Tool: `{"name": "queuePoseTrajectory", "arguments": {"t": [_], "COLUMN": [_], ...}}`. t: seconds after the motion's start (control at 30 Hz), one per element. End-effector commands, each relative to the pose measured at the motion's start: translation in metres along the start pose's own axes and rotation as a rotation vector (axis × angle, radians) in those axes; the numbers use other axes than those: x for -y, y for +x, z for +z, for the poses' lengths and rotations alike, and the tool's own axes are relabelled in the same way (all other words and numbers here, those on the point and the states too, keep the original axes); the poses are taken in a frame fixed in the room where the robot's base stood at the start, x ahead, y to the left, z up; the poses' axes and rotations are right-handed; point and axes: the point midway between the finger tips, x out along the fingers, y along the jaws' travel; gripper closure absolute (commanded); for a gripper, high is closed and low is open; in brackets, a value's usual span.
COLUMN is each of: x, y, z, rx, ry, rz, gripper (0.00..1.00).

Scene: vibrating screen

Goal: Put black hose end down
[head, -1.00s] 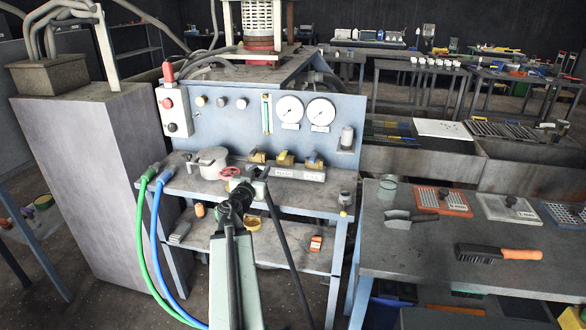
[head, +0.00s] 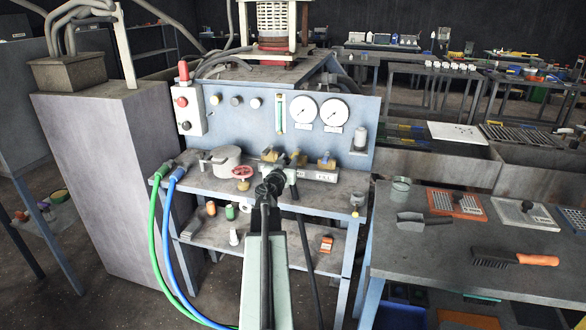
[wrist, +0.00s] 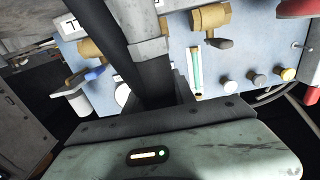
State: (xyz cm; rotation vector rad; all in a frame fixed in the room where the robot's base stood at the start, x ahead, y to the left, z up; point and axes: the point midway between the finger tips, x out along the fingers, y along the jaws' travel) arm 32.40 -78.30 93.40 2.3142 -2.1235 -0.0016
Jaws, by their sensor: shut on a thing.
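My gripper (head: 272,184) is shut on the black hose, in front of the bench's front edge, just below the brass valves. The black hose (head: 306,250) hangs down to the right of my arm in the head view. In the wrist view the black hose (wrist: 105,35) runs from the upper left to the jaws (wrist: 168,92). A grey end fitting (wrist: 146,22) points up the picture from the jaws. The jaws partly hide where the hose and fitting meet. I cannot tell whether the fitting touches anything.
Brass valves (head: 298,158) on a block, a red handwheel (head: 242,172) and a metal pot (head: 222,160) stand on the bench. Green (head: 153,225) and blue (head: 168,225) hoses hang at its left. Small items lie on the lower shelf (head: 270,238). A brush (head: 515,259) lies on the right table.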

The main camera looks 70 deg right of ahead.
Motion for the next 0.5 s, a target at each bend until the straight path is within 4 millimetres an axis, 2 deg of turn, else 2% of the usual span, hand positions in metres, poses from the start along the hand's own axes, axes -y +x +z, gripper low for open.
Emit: {"name": "queuePoseTrajectory", "arguments": {"t": [0.23, 0.5], "x": [-0.013, -0.017], "y": [0.004, 0.005], "z": [0.038, 0.035], "rx": [0.0, 0.0], "ry": [0.0, 0.0], "rz": [0.017, 0.021], "gripper": [1.0, 1.0]}}
